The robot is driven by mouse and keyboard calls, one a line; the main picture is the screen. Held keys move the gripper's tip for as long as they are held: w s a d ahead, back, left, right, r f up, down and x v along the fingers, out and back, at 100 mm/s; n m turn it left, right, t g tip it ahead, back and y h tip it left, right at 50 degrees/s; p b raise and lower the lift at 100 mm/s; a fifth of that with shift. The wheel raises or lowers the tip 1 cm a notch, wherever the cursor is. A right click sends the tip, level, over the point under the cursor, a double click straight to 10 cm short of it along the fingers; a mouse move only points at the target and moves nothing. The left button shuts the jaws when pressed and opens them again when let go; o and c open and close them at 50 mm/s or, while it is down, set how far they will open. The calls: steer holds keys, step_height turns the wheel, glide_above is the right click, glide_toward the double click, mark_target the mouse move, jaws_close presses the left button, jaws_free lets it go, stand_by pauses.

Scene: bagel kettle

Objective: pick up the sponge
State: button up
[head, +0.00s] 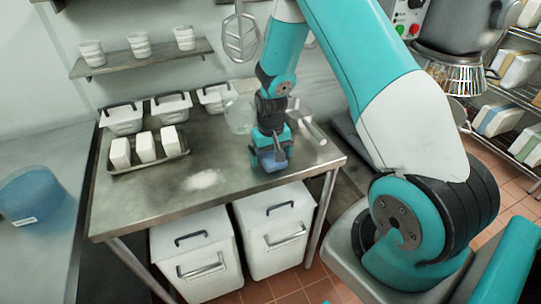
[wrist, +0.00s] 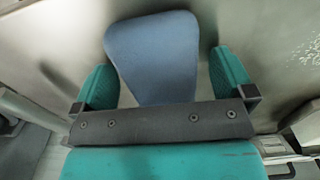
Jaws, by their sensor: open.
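The sponge (wrist: 153,55) is a smooth blue-grey block, wider at its far end, lying on the steel table. My gripper (wrist: 163,62) is open in the wrist view, with one teal finger on each side of the sponge. A gap shows between the sponge and each finger, wider on the right. The near end of the sponge is hidden behind my gripper's dark crossbar. In the head view my gripper (head: 270,150) points down at the table's right part, and a blue bit of the sponge (head: 271,161) shows at its fingers.
The steel table (head: 145,200) has a white powdery patch (head: 203,180) left of my gripper. A tray (head: 150,162) with white blocks and several lidded tubs (head: 172,107) stand behind. A clear bowl (head: 240,117) and a rolling pin (head: 313,130) are close behind my gripper. The table's front left is free.

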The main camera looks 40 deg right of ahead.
mark_target(271, 153)
steer(key=c, duration=1)
steer(key=shift+o, duration=0.2)
step_height(271, 153, up, 20)
steer(key=shift+r+b, duration=0.1)
steer(key=shift+b, duration=1.05)
steer(key=shift+o, duration=0.4)
